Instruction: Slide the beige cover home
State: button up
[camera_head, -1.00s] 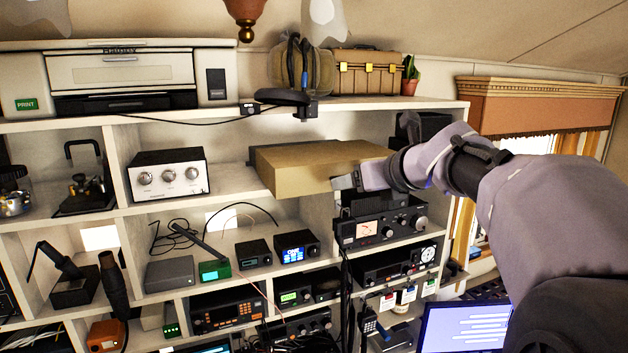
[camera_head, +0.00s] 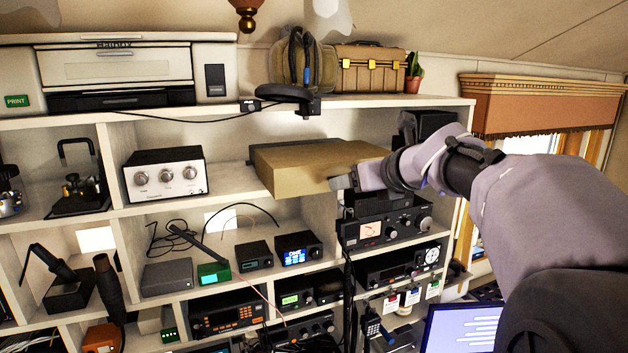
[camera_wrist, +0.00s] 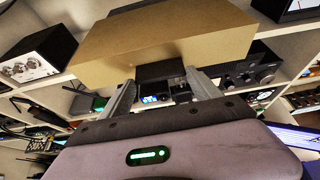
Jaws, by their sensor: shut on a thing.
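The beige cover (camera_head: 315,176) is a flat box-shaped piece on the upper shelf, its tan front face sticking out past the shelf edge. In the wrist view the cover (camera_wrist: 165,45) spans the top of the picture, just beyond my fingers. My gripper (camera_head: 343,184) is at the right part of the cover's front and shut on it. In the wrist view my gripper's fingers (camera_wrist: 163,88) stand apart, with a dark block (camera_wrist: 160,70) between and beyond them at the cover's lower edge. The exact contact is hard to see.
A silver-faced unit (camera_head: 166,175) stands left of the cover on the same shelf. A black radio with a lit meter (camera_head: 385,228) sits close under my gripper. Headphones on a stand (camera_head: 290,92) overhang from the shelf above. A monitor (camera_head: 462,327) is at the lower right.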

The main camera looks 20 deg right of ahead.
aim_at(343, 171)
jog(key=shift+w+a+p, duration=0.2)
jog(key=shift+w+p, duration=1)
jog(key=shift+w, duration=1.5)
jog(key=shift+w+p, duration=0.2)
jog(key=shift+p, duration=0.2)
jog(key=shift+w, duration=0.1)
jog(key=shift+w, duration=0.35)
jog(key=shift+w+a+p, duration=0.1)
jog(key=shift+w+p, duration=1.05)
jog(key=shift+w, duration=0.3)
jog(key=o, duration=1.6)
